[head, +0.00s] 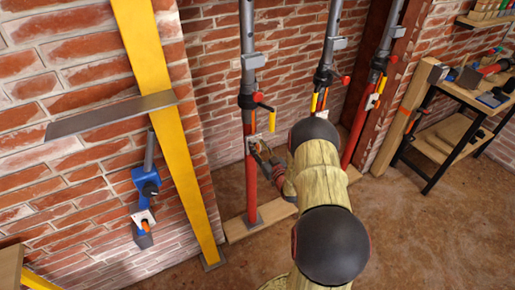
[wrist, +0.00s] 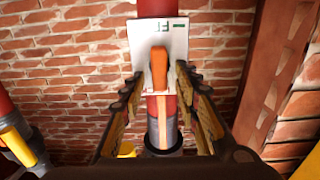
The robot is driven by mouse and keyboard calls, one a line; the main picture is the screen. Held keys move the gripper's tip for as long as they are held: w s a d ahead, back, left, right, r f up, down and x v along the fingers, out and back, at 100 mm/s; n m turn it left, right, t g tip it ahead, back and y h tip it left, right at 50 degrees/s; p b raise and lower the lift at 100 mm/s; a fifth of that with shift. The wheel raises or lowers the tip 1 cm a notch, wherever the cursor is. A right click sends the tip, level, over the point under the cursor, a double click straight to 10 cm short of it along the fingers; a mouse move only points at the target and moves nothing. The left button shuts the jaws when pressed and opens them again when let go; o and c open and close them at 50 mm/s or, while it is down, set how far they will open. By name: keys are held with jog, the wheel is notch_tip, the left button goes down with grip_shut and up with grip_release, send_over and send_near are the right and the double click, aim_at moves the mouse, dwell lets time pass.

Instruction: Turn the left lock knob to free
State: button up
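In the wrist view, an orange lock knob (wrist: 159,68) sits on a white plate (wrist: 143,45) with dark green marks at its top edge. The knob's long side runs up and down the picture, in line with the red post (wrist: 158,8) behind it. My gripper (wrist: 159,76) is open, with one finger on each side of the knob and visible gaps between. Contact does not show. In the head view, my gripper (head: 262,155) is at the left red-and-grey prop (head: 250,185), beside its lock plate (head: 254,142), which is partly hidden.
Two more props (head: 325,65) (head: 376,75) stand to the right. A yellow post (head: 165,110) and a grey shelf (head: 110,115) stand left. A workbench (head: 468,95) is at right.

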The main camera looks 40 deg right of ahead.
jog(key=shift+w, duration=0.3)
jog(key=shift+c, duration=0.5)
grip_shut()
jog(key=shift+d, duration=0.1)
